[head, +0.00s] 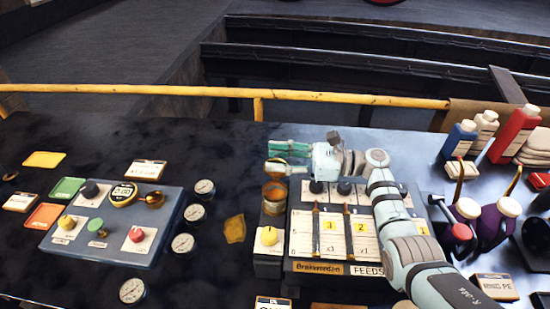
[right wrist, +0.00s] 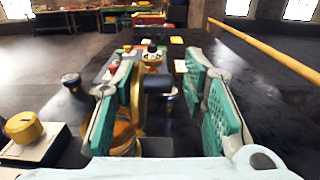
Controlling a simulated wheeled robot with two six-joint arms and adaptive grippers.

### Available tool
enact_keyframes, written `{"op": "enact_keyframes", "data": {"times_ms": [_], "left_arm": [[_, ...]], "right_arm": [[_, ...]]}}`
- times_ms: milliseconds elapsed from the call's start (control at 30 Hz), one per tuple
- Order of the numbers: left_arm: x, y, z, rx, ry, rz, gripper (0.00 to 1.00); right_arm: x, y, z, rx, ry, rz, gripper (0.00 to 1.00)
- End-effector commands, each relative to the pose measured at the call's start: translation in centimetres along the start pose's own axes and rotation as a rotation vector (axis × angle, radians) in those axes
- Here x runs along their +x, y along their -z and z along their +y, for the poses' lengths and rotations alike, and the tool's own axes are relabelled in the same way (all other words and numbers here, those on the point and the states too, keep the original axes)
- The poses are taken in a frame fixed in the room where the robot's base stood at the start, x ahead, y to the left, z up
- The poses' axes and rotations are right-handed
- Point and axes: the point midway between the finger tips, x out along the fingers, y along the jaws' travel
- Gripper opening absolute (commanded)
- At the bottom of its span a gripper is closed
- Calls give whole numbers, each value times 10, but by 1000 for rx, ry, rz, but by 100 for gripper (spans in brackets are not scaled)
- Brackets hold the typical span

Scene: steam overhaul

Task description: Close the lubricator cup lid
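The lubricator cup (head: 274,194), a copper-coloured round cup, stands at the left edge of the feed panel in the head view. It also shows low behind the left finger in the right wrist view (right wrist: 124,136). A brass-coloured upright part, seemingly its raised lid (right wrist: 137,100), shows between my fingers, close to the left one. My right gripper (head: 288,158) points left, just above and beyond the cup. In the right wrist view its green-padded fingers (right wrist: 168,112) are apart. Contact with the lid cannot be told. My left gripper is not in view.
The feed panel (head: 335,268) has a yellow knob (head: 269,237) below the cup. A blue control box (head: 115,225) and several gauges stand left. Bottles (head: 515,133) and oil cans (head: 492,222) stand right. A yellow rail (head: 180,91) runs behind.

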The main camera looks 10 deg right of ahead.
Motion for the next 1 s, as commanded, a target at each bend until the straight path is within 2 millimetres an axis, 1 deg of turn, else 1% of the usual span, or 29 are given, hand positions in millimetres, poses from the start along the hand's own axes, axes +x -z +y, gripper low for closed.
{"op": "enact_keyframes", "data": {"times_ms": [33,233,267,300,367,600,1000], "left_arm": [[0,0,0,0,0,0,0],[0,0,0,0,0,0,0],[0,0,0,0,0,0,0],[0,-2,0,0,1,-3,0],[0,1,0,0,0,1,0],[-3,1,0,0,0,1,0],[-9,1,-1,0,0,1,0]], "right_arm": [[0,0,0,0,0,0,32],[0,0,0,0,0,0,0],[0,0,0,0,0,0,0],[10,0,2,0,-3,-2,0],[6,0,1,-1,-4,0,0],[-1,-1,2,-42,2,1,0],[-3,-2,9,-198,4,4,0]]}}
